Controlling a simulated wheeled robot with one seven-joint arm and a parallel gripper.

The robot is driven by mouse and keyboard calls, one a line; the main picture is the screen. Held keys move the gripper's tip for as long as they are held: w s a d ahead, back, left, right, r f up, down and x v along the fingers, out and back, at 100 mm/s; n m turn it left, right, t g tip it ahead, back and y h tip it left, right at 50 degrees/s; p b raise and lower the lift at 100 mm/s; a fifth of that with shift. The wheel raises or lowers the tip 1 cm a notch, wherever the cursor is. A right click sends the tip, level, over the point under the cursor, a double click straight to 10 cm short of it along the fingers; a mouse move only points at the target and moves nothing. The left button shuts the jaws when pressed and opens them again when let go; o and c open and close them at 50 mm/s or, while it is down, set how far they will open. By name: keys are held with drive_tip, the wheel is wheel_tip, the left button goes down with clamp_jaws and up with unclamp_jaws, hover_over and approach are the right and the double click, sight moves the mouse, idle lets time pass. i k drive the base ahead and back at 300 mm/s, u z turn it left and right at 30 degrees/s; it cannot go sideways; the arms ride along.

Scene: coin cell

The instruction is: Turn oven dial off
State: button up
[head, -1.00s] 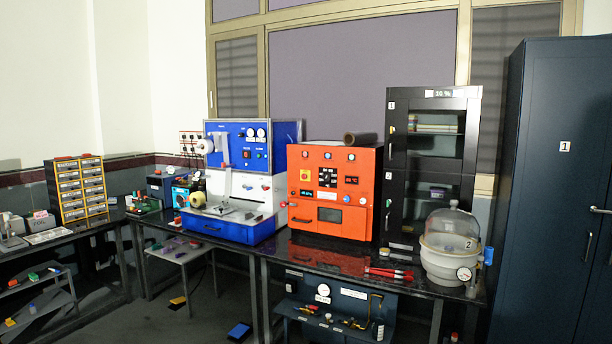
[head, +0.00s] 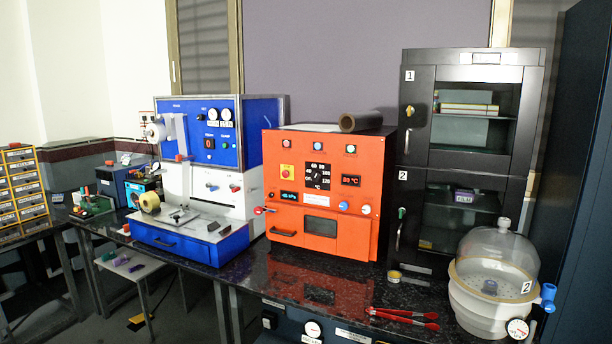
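The oven (head: 284,222) is a bright orange box on the dark bench, in the middle of the head view. Its dial (head: 315,176) sits on a black panel marked with white numbers, in the upper middle of the front face. The dial's exact setting is too small to read. A small display (head: 351,181) right of the dial shows red characters that look like 80 °C. The oven door, with a small dark window (head: 320,226), looks shut. My gripper is not in view.
A blue and white machine (head: 222,170) stands left of the oven. A black two-door cabinet (head: 471,143) and a glass-domed white vessel (head: 477,299) stand to its right. Red-handled tongs (head: 404,317) lie at the bench's front. A dark roll (head: 360,122) lies on the oven. The bench before the oven is mostly clear.

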sight(316, 177)
drive_tip(key=u, duration=0.1)
drive_tip(key=i, duration=1.2)
drive_tip(key=u, duration=1)
drive_tip(key=i, duration=0.85)
drive_tip(key=u, duration=0.6)
